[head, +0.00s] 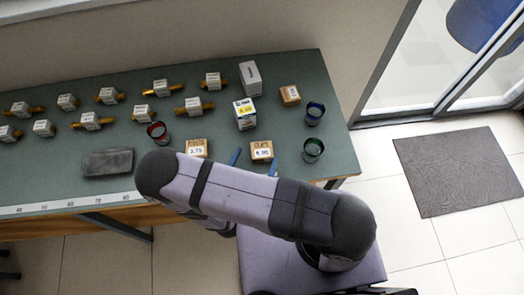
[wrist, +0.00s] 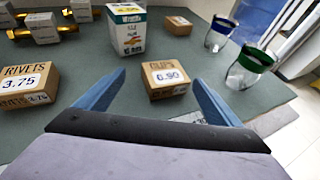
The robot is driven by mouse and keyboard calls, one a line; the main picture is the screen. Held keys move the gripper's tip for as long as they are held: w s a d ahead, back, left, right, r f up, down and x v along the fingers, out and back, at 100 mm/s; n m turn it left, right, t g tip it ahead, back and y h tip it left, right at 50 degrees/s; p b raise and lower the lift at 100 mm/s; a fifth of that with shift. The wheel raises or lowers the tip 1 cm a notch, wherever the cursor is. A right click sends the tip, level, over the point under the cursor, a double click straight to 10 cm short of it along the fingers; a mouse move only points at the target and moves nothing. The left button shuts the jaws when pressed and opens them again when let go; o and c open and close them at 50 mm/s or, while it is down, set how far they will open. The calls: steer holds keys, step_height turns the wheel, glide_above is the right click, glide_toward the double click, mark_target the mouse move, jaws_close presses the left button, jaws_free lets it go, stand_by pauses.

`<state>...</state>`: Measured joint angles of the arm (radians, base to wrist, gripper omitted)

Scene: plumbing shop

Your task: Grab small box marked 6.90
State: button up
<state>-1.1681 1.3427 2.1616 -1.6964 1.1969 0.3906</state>
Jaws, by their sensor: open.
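The small brown box marked 6.90 (head: 261,150) sits near the front edge of the green table, right of centre in the head view. In the wrist view the 6.90 box (wrist: 166,79) stands between the two blue fingers, towards their tips, with its label facing me. My gripper (wrist: 148,82) is open, one finger on each side of the box with a gap to it; whether the tips reach past it I cannot tell. In the head view my arm covers most of the gripper, and only the blue fingers (head: 254,158) show beside the box.
A brown box marked 3.75 (wrist: 28,85) stands left of my gripper. A white and yellow box (head: 245,114) stands behind. A green-rimmed glass (wrist: 249,67) and a blue-rimmed glass (head: 314,113) stand to the right. A dark grey block (head: 108,162) lies at left.

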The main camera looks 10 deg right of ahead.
mark_target(261, 150)
steer(key=shift+w+d+f, duration=0.1)
steer(key=shift+w+d, duration=0.3)
steer(key=shift+d, duration=0.05)
steer(key=x, duration=0.2)
steer(key=shift+w+d+b, duration=0.25)
steer(key=shift+d+b, duration=0.05)
steer(key=shift+d, duration=0.05)
steer(key=shift+w+d+f, duration=0.2)
steer(key=shift+w+d, duration=0.05)
steer(key=shift+w, duration=0.35)
steer(key=shift+c, duration=0.5)
steer(key=c, duration=1)
